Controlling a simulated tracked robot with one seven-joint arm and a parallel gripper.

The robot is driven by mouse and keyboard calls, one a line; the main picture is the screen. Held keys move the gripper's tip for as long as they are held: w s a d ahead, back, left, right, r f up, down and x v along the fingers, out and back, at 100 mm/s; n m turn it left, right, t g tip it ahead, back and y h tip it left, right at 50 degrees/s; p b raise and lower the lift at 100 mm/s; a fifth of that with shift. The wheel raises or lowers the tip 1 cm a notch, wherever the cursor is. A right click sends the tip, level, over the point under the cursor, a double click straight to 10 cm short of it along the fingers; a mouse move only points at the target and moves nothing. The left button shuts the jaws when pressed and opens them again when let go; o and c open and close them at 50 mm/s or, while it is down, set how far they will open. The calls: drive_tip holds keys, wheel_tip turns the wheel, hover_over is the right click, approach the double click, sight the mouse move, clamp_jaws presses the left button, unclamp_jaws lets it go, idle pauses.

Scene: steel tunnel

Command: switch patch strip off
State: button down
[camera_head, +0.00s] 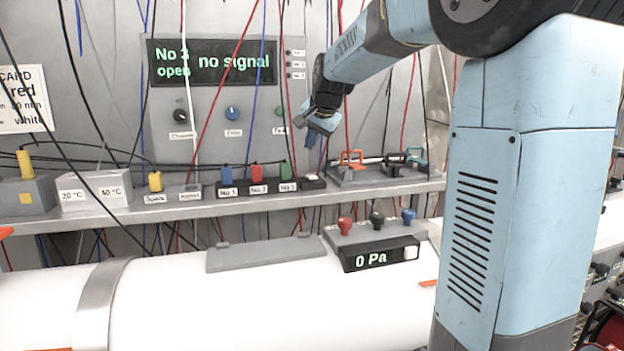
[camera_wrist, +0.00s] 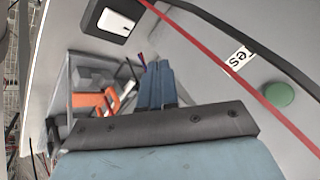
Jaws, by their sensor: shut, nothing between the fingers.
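The patch strip (camera_head: 257,188) stands on the shelf, with a blue, a red and a green plug in its sockets labelled No 1, No 2 and No 3 as far as I can read. At its right end is a black switch box (camera_head: 312,182) with a white rocker, also seen at the top of the wrist view (camera_wrist: 116,22). Which way the rocker is tilted I cannot tell. My gripper (camera_head: 311,140) is above the switch box, apart from it. Its blue fingers (camera_wrist: 158,84) are shut and empty in the wrist view.
A wall panel (camera_head: 213,62) behind reads "No 3 open" and "no signal", with knobs below. A tray (camera_head: 375,172) with orange and teal handled tools stands right of the switch. A red cable (camera_wrist: 250,85) and other hanging cables run close to my gripper.

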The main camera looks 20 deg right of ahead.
sight(312, 176)
drive_tip(key=shift+s+f, duration=0.25)
drive_tip(key=shift+f, duration=1.2)
drive_tip(key=shift+s+f, duration=0.2)
drive_tip(key=shift+f, duration=1.25)
drive_tip(key=shift+s+f, duration=0.2)
drive_tip(key=shift+f, duration=0.35)
drive_tip(key=shift+s+f, duration=0.15)
drive_tip(key=shift+f, duration=0.4)
idle(0.5)
drive_tip(key=shift+r, duration=0.1)
idle(0.3)
drive_tip(key=shift+w+r, duration=0.15)
drive_tip(key=shift+r, duration=0.2)
drive_tip(key=shift+w+a+r, duration=0.1)
drive_tip(key=shift+w+r, duration=0.05)
drive_tip(key=shift+r, duration=0.35)
drive_tip(key=shift+w+r, duration=0.2)
drive_tip(key=shift+r, duration=0.95)
drive_tip(key=shift+w+r, duration=0.15)
drive_tip(key=shift+r, duration=1)
